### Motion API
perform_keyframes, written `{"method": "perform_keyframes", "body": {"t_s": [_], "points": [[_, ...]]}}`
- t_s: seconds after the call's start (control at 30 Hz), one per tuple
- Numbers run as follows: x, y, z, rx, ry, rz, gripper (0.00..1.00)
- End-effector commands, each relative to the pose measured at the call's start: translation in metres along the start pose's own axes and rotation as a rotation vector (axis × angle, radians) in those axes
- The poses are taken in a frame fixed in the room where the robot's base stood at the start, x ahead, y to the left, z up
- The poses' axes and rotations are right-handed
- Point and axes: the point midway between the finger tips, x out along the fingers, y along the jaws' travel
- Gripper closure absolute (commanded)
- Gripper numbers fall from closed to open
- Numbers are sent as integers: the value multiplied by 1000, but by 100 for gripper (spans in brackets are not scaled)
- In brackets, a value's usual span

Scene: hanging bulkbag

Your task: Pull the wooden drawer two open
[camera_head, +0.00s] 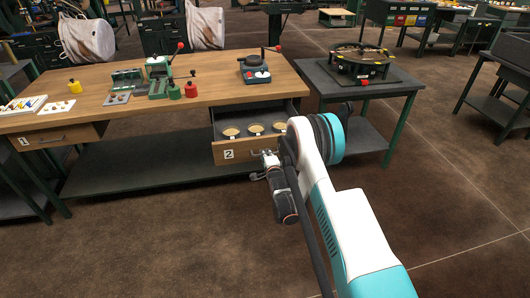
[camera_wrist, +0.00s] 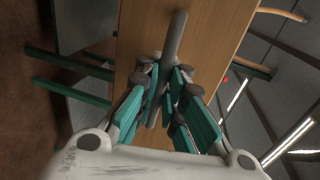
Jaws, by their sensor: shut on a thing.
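The wooden drawer two (camera_head: 229,155), marked with a white "2" label, sticks out from under the right part of the workbench. Several round dishes with tan contents show inside it. My gripper (camera_head: 268,160) is at the right part of the drawer's front. In the wrist view, my gripper (camera_wrist: 162,92) is shut on the grey bar handle (camera_wrist: 176,35) of the drawer, with the wooden drawer front (camera_wrist: 215,35) behind it. My arm hides the right end of the drawer front in the head view.
The wooden workbench (camera_head: 215,88) carries a green machine, small pots and a dark device (camera_head: 256,72). Drawer one (camera_head: 60,136) is at the left. A dark side table (camera_head: 368,83) with a round turntable stands at the right. The floor in front is clear.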

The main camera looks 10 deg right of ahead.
Motion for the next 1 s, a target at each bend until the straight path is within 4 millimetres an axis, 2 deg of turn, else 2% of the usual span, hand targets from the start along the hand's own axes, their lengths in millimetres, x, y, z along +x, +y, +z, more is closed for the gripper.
{"method": "perform_keyframes", "body": {"t_s": [0.47, 0.5, 0.53, 0.87, 1.0], "points": [[-4, 0, 0, 0, 0, -1, 100], [-4, 0, 0, 0, 0, -1, 86], [-4, 0, 0, 0, 0, -1, 83], [-4, 0, 0, 0, 0, -1, 83], [-5, -9, 0, 0, 0, -1, 83]]}}
